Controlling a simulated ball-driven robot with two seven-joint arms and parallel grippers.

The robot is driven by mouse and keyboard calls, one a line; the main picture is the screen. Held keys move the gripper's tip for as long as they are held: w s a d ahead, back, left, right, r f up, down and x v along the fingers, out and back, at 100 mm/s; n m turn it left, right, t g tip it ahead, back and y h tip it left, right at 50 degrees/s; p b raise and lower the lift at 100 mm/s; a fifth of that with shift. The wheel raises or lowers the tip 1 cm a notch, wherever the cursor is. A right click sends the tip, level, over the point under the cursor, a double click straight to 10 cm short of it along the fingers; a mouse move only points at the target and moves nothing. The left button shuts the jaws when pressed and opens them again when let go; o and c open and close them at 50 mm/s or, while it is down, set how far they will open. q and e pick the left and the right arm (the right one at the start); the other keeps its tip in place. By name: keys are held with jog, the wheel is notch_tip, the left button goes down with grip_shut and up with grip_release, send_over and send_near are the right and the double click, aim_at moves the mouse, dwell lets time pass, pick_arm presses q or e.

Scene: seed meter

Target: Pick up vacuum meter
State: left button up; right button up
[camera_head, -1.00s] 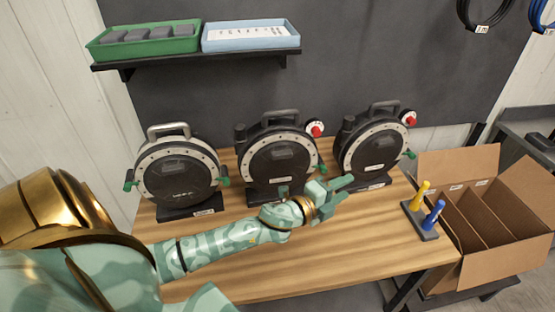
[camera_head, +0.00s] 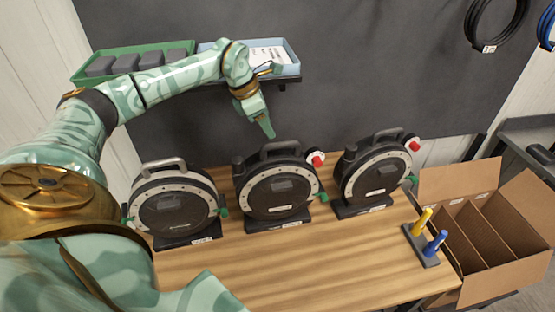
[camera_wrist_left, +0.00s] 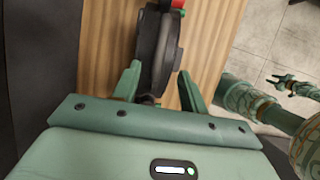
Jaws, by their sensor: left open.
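Three round black meters with pale dotted rims stand upright in a row on the wooden table. The left meter (camera_head: 174,208) has a silver handle and no red knob. The middle meter (camera_head: 277,193) and the right meter (camera_head: 376,177) have black handles, dark side ports and red knobs. I cannot read their labels. My left gripper (camera_head: 266,129) points down, open and empty, just above the middle meter's handle. In the left wrist view, its fingers (camera_wrist_left: 159,76) straddle a black meter (camera_wrist_left: 162,45) seen edge-on from above; I cannot tell whether they touch.
A wall shelf behind my left forearm holds a green tray (camera_head: 78,79) and a blue tray (camera_head: 291,69). A stand with yellow and blue pegs (camera_head: 423,248) is at the table's right. A divided cardboard box (camera_head: 498,284) stands beyond it. The table's front (camera_head: 310,260) is clear.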

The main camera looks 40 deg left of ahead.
aim_at(277, 146)
pick_arm(q)
jog(key=x, duration=0.3)
jog(key=shift+w+f, duration=0.1)
jog(key=shift+f, duration=0.2)
jog(key=p+x, duration=0.2)
jog(key=x, duration=0.2)
jog(key=shift+d+f, duration=0.1)
jog(key=shift+f, duration=0.15)
jog(key=shift+w+f, duration=0.1)
jog(key=shift+f, duration=0.35)
grip_shut()
dwell(0.3)
